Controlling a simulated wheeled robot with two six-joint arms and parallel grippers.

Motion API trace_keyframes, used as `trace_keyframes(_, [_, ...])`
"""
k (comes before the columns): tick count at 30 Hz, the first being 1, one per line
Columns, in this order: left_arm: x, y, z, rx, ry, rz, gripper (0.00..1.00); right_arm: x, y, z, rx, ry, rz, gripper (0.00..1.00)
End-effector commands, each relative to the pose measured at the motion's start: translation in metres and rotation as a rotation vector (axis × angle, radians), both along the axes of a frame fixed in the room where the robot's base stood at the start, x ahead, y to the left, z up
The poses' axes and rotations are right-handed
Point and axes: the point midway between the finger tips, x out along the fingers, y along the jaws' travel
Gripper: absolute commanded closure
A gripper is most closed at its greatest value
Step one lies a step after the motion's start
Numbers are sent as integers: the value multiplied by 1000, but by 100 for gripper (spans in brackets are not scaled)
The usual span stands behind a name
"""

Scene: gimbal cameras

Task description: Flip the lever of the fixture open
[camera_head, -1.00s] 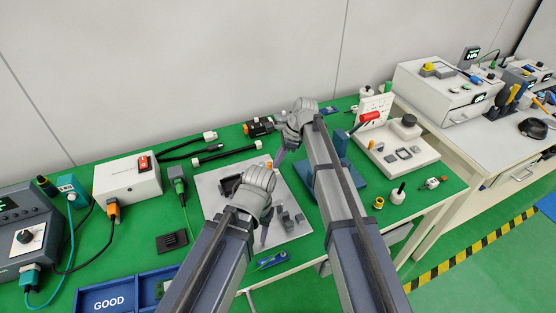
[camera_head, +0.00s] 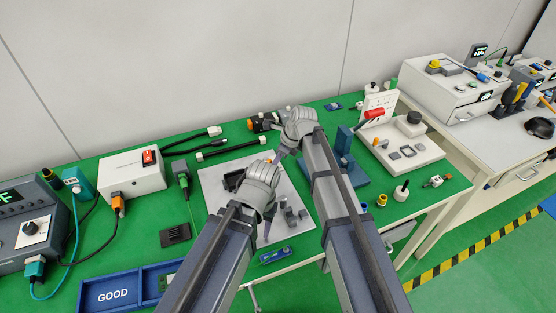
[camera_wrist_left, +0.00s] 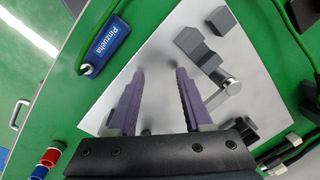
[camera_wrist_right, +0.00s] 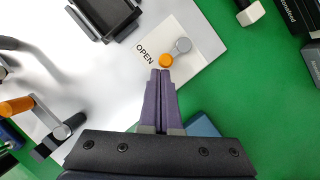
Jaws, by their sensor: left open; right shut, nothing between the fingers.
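The fixture's pale plate (camera_head: 211,186) lies on the green bench, partly hidden by my arms. In the right wrist view a short grey lever with an orange knob (camera_wrist_right: 166,60) sits beside the printed word OPEN (camera_wrist_right: 145,54). My right gripper (camera_wrist_right: 160,72) is shut and empty, its tips right by the knob; contact cannot be told. A second orange handle (camera_wrist_right: 16,106) on a metal post shows at the left. My left gripper (camera_wrist_left: 161,74) is open and empty over the plate, near grey blocks (camera_wrist_left: 197,46) and a metal cylinder (camera_wrist_left: 232,86).
A black holder (camera_wrist_right: 104,14) stands on the plate. A blue tag (camera_wrist_left: 105,45) lies at the plate's near edge. A blue stand (camera_head: 345,165) is to the right, and a blue GOOD tray (camera_head: 118,290) to the left. Black cables lie behind the plate.

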Motion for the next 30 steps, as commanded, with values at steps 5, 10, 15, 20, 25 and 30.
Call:
trace_keyframes(5, [0,0,0,0,0,0,50,-4,4,0,0,0,-71,100])
trace_keyframes(10, [0,0,0,0,0,0,50,-5,7,0,1,-1,-131,100])
trace_keyframes(15, [0,0,0,0,0,0,50,-6,10,0,0,-1,-186,100])
trace_keyframes(20, [0,0,0,0,0,0,50,-7,12,0,1,0,-229,100])
trace_keyframes(25, [0,0,0,0,0,0,50,-8,14,0,-1,-1,-255,100])
trace_keyframes(30, [0,0,0,0,0,0,50,-9,16,0,0,-1,-253,100])
